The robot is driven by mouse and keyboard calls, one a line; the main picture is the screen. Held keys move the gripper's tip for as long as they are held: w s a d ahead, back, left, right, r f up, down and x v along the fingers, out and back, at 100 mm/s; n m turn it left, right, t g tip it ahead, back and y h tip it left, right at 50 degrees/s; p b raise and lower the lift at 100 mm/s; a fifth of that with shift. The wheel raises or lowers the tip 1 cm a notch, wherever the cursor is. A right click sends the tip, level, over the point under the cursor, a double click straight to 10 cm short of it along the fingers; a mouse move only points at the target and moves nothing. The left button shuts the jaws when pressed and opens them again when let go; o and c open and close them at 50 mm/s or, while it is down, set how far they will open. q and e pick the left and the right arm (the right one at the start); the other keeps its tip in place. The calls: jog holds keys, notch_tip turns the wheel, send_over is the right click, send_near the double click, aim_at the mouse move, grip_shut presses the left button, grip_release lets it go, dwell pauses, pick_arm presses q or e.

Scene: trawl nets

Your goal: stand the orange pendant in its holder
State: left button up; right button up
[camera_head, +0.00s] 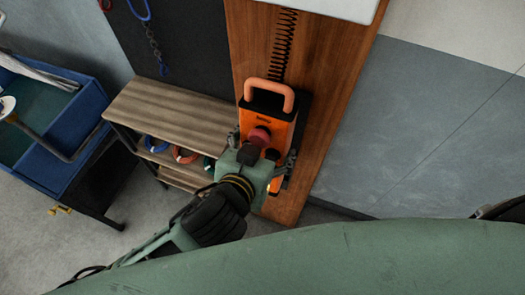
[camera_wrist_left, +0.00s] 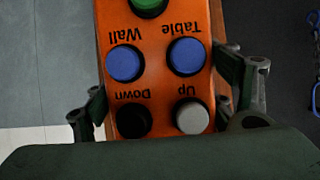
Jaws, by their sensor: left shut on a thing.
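The orange pendant (camera_head: 262,102), with a pink-orange handle on top and a red knob, is upright in front of the wooden board. My left gripper (camera_head: 262,150) is shut on it, one finger at each side. In the left wrist view the pendant (camera_wrist_left: 158,88) fills the middle between the fingers of my left gripper (camera_wrist_left: 168,100), its Wall, Table, Up and Down labels upside down. A black part shows behind the pendant's right edge; I cannot tell whether it is the holder or whether the pendant is seated. My right gripper is not in view.
A black coiled cord (camera_head: 284,45) runs up the wooden board (camera_head: 335,60) above the pendant. A wooden shelf (camera_head: 165,108) with coloured coils stands to the left. A blue bin (camera_head: 65,150) is farther left. Grey wall panels lie right of the board.

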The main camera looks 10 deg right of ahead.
pick_arm(q)
jog(key=shift+b+x, duration=0.65)
jog(key=shift+x, duration=0.5)
jog(key=shift+w+d+b, duration=1.45)
jog(key=shift+w+d, duration=0.4)
jog(key=shift+w, duration=0.8)
notch_tip(320, 180, down, 6)
jog(key=b, duration=0.3)
jog(key=shift+s+a+f, duration=0.2)
jog(key=shift+s+a, duration=0.05)
jog(key=shift+s, duration=0.1)
jog(key=o, duration=1.9)
jog(key=shift+w+d+f, duration=0.1)
jog(key=shift+w, duration=0.05)
jog(key=shift+o, duration=0.2)
